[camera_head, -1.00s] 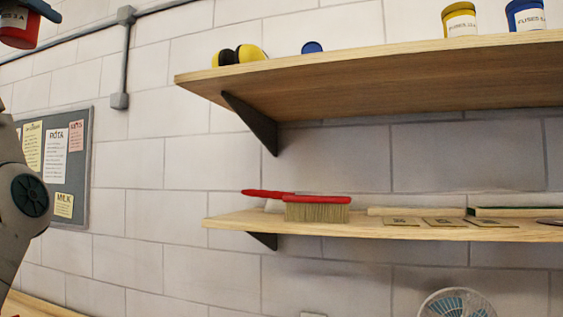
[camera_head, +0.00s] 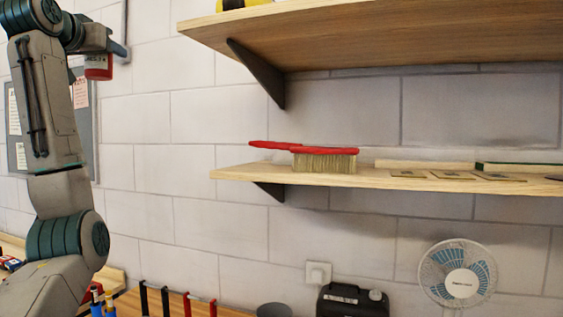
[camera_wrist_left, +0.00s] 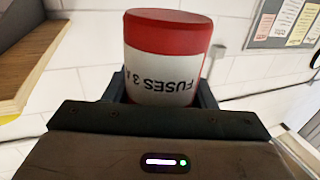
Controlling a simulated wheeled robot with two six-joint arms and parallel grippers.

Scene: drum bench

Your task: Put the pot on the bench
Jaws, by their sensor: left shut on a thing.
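The pot (camera_head: 98,67) is red with a white label and hangs at the upper left in the head view, in front of the wall. My left gripper (camera_head: 99,50) is shut on it and holds it well above the bench. In the left wrist view the pot (camera_wrist_left: 165,60) sits between the fingers, and its label reads FUSES 3 A upside down. The wooden bench (camera_head: 135,301) shows only along the bottom left of the head view. My right gripper is not in view.
A lower shelf (camera_head: 230,172) holds a red brush (camera_head: 325,160) and flat cards. An upper shelf (camera_head: 400,40) is above it. A fan (camera_head: 458,275), a black can (camera_head: 352,302) and red and black upright holders (camera_head: 187,303) stand low down. A noticeboard (camera_head: 84,120) hangs left.

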